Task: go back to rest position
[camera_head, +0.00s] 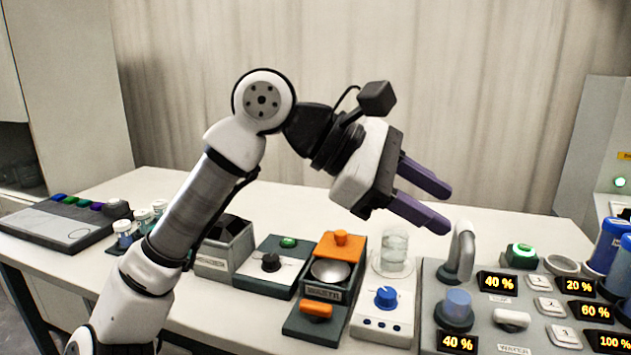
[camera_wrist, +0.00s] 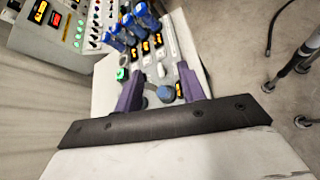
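My gripper (camera_head: 446,209) is raised above the bench in the head view, tilted down to the right. Its two purple fingers are apart, with nothing between them. In the wrist view the fingers of my gripper (camera_wrist: 160,72) also stand apart and hold nothing. The panel with its displays shows beyond them. My arm reaches up from the lower left and bends at the elbow above the bench. No rest mark or cradle for the arm is visible.
The bench (camera_head: 555,240) carries a glass beaker (camera_head: 395,250) on a dispenser with a blue knob, an orange-topped waste unit (camera_head: 340,247), a grey tap (camera_head: 461,250) and blue containers (camera_head: 608,246) at right. A button tray (camera_head: 55,228) lies far left. The air around the gripper looks clear.

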